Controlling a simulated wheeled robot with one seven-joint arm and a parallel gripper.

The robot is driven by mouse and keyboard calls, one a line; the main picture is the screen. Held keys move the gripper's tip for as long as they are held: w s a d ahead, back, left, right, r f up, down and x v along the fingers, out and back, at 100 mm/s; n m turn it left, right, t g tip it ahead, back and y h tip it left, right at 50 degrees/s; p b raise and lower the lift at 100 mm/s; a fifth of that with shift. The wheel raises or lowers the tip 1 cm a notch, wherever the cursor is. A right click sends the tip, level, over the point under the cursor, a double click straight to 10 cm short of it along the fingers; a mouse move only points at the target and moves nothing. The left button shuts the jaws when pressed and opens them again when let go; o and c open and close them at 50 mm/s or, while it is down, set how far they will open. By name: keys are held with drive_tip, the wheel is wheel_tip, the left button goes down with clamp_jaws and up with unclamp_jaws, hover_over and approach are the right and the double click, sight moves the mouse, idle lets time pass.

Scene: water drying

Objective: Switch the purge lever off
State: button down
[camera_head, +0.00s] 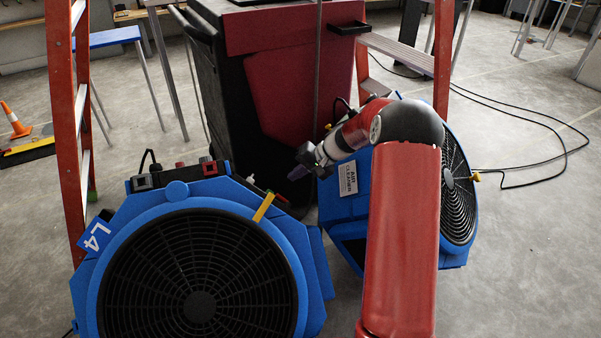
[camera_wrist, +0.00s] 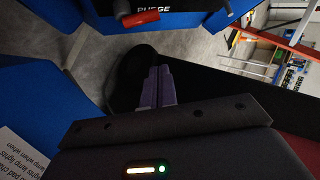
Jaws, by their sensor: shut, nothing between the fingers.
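A red lever (camera_wrist: 141,18) on a black pivot sits at the top edge of the wrist view, beside a dark panel marked PURGE (camera_wrist: 182,8). Its handle lies nearly level in that picture, pointing right and slightly up; the pivot is partly cut off. My gripper (camera_wrist: 159,72) has its purple fingers shut together and empty, apart from the lever. In the head view my gripper (camera_head: 298,173) hangs just right of the near blue fan unit (camera_head: 170,196), near its top edge. I cannot tell which small red part there is the purge lever.
A second blue fan unit (camera_head: 343,215) labelled AIR CLEANER stands right of my gripper. A red and black cabinet (camera_head: 262,40) stands behind both. An orange ladder (camera_head: 64,120) is at left. Cables (camera_head: 560,150) lie on the open floor at right.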

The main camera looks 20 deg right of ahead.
drive_tip(key=shift+s+a+f, duration=0.35)
drive_tip(key=shift+a+f, duration=0.2)
drive_tip(key=shift+a, duration=0.15)
drive_tip(key=shift+s+a+f, duration=0.35)
drive_tip(key=shift+a+f, duration=0.25)
drive_tip(key=shift+a, duration=0.15)
drive_tip(key=shift+s+a+f, duration=0.35)
drive_tip(key=shift+a+f, duration=0.2)
drive_tip(key=shift+a, duration=0.15)
drive_tip(key=shift+d+f+b, duration=0.1)
drive_tip(key=shift+f+b, duration=0.05)
drive_tip(key=shift+b, duration=0.45)
drive_tip(key=shift+y+b, duration=0.3)
drive_tip(key=shift+y, duration=0.1)
